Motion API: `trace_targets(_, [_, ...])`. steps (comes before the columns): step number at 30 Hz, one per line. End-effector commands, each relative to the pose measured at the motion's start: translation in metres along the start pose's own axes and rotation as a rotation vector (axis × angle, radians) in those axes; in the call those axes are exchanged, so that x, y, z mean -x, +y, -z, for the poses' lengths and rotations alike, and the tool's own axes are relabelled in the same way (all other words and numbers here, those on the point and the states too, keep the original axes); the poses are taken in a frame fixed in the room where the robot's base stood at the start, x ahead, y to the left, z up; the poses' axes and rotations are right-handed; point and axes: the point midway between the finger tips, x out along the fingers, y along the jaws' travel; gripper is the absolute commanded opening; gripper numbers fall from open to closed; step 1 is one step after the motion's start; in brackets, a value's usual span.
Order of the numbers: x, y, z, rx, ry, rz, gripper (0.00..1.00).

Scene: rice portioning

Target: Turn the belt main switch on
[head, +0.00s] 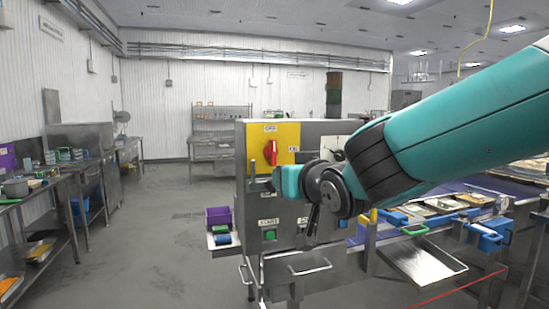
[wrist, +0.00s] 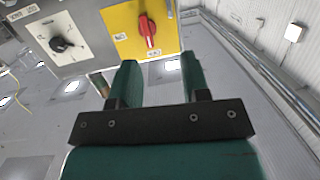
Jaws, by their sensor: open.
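The belt main switch is a red rotary handle (head: 271,152) on a yellow plate (head: 288,134) at the upper left of a steel control cabinet. The handle stands upright, its end toward the label reading OFF; an ON label is to its right. In the wrist view the red handle (wrist: 148,30) appears upside down, beyond the fingertips. My gripper (wrist: 160,62) is open, with nothing between its two teal fingers. In the head view my gripper (head: 262,178) is just below the handle, apart from it as far as I can tell, and hides the plate's lower part.
A black rotary knob (wrist: 61,44) on a light plate is beside the yellow plate. A green button (head: 269,235) is lower on the cabinet. The conveyor with trays is at right; the floor at left is clear.

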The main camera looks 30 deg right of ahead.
Motion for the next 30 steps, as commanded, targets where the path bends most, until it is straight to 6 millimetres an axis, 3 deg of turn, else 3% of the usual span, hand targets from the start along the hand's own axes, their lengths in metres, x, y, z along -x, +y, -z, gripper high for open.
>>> trace_targets(3, [0.000,0.019,0.020,0.014,0.126,-0.056,0.43])
trace_targets(8, [-0.010,0.026,0.029,0.020,0.168,-0.077,0.43])
trace_targets(30, [-0.152,0.037,0.056,0.021,0.164,-0.074,0.43])
